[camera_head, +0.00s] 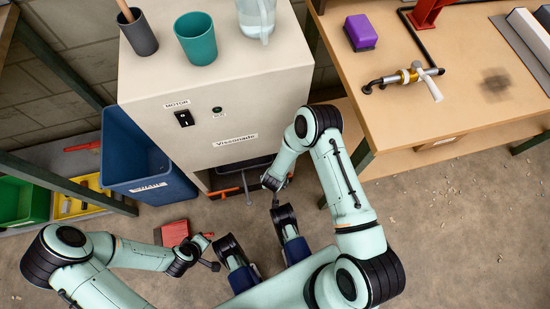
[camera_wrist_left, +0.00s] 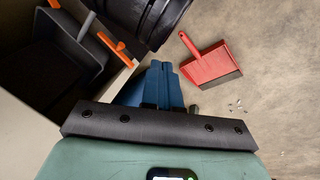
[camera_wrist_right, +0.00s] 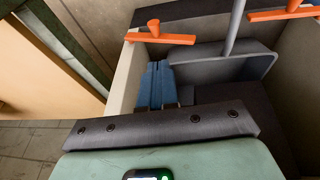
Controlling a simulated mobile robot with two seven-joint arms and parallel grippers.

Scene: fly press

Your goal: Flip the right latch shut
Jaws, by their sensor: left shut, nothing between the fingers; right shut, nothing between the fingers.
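The right latch (camera_wrist_right: 160,38) is an orange bar with a round knob at the left in the right wrist view. It reaches from the pale cabinet wall inward over the grey bin (camera_wrist_right: 215,62), so it looks open. In the head view my right arm hides it. My right gripper (camera_wrist_right: 158,68) is shut and empty, its blue fingers pointing toward the bin just below the latch, seemingly apart from it. It also shows in the head view (camera_head: 271,183). My left gripper (camera_wrist_left: 162,66) is shut and empty above the floor, near the red dustpan (camera_wrist_left: 208,62).
The left latch (camera_head: 225,191) is an orange bar at the cabinet's lower opening. The bin's grey handle (camera_wrist_right: 235,25) stands between the latches. A blue bin (camera_head: 145,155) is left of the cabinet (camera_head: 270,100); a wooden bench (camera_head: 430,120) is right. Open floor lies at front right.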

